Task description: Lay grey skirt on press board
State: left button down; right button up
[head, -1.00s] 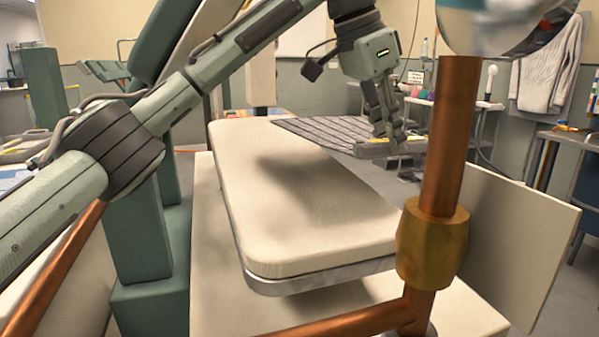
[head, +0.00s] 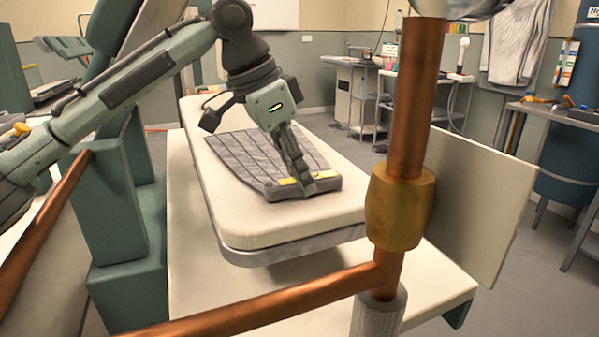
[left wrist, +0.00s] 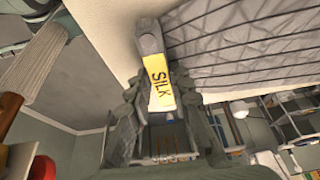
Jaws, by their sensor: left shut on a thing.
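The grey pleated skirt (head: 255,160) lies spread over the far-middle part of the cream padded press board (head: 285,225). Its waistband end faces the near right, with yellow patches on it. My left gripper (head: 305,186) points down and is shut on the waistband, at or just above the pad; I cannot tell if that edge touches. My right gripper is not in view.
A copper post (head: 408,110) with a brass collar (head: 400,205) stands in front, right of the board. A copper rail (head: 270,303) crosses the foreground. A pale panel (head: 485,205) stands behind the post. The board's near end is bare.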

pick_arm(q)
jog(key=c, duration=1.4)
grip_release()
jog(key=shift+o, duration=0.2)
jog(key=shift+r, duration=0.1)
jog(key=v, duration=0.7)
jog(key=shift+r, duration=0.15)
